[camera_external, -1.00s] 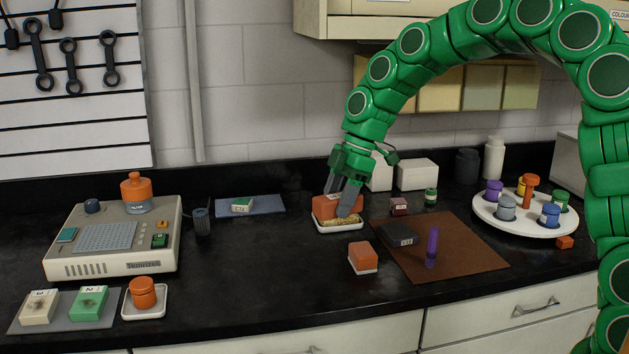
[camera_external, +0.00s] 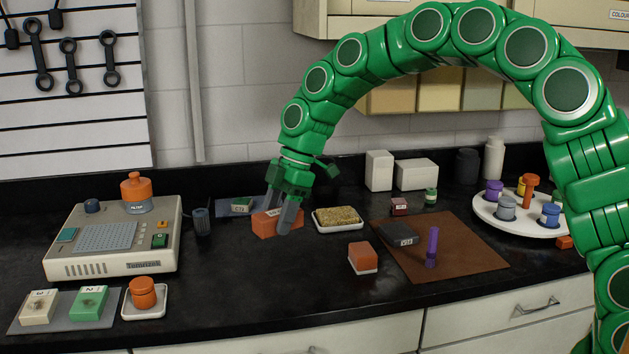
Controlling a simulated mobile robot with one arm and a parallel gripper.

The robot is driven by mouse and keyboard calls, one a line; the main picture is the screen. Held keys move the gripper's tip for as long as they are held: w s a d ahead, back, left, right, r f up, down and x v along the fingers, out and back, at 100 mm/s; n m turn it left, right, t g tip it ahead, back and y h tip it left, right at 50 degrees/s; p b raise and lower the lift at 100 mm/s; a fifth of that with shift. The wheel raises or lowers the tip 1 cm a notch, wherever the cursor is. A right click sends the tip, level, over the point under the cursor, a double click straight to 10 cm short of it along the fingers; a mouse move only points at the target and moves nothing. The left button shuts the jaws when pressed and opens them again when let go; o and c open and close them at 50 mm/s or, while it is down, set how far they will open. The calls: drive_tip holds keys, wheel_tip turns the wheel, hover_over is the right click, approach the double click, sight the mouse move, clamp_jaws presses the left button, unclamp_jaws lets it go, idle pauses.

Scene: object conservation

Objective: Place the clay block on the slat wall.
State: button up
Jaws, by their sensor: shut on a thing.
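My gripper (camera_external: 281,212) is shut on an orange-brown block with a pale label, which I take to be the clay block (camera_external: 264,226). The block is low over the black counter, left of a white tray; I cannot tell if it touches the counter. The fingers hide part of it. The slat wall (camera_external: 75,130) is at the upper left, white with dark horizontal grooves. Several dark wrenches (camera_external: 70,66) hang near its top; its lower slats are bare. My gripper is well to the right of it and lower.
The white tray (camera_external: 338,229) holds a tan grainy layer. A beige machine (camera_external: 115,265) with an orange-topped jar (camera_external: 136,192) stands below the slat wall. A dark knurled cylinder (camera_external: 202,222) and a blue mat (camera_external: 265,203) lie between. Another orange block (camera_external: 363,258) sits right. The front middle counter is clear.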

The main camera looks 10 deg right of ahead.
drive_tip(key=w+a+f, duration=0.3)
drive_tip(key=w+a, duration=0.1)
hover_over(241, 263)
drive_tip(key=d, duration=0.2)
drive_tip(key=shift+w+a+f, duration=0.1)
drive_tip(key=shift+a+f, duration=0.05)
drive_tip(key=shift+f, duration=1.15)
drive_tip(key=shift+w+a+f, duration=0.1)
drive_tip(key=shift+f, duration=2.75)
drive_tip(key=shift+f, duration=0.15)
drive_tip(key=o, duration=1.3)
drive_tip(key=v, duration=1.2)
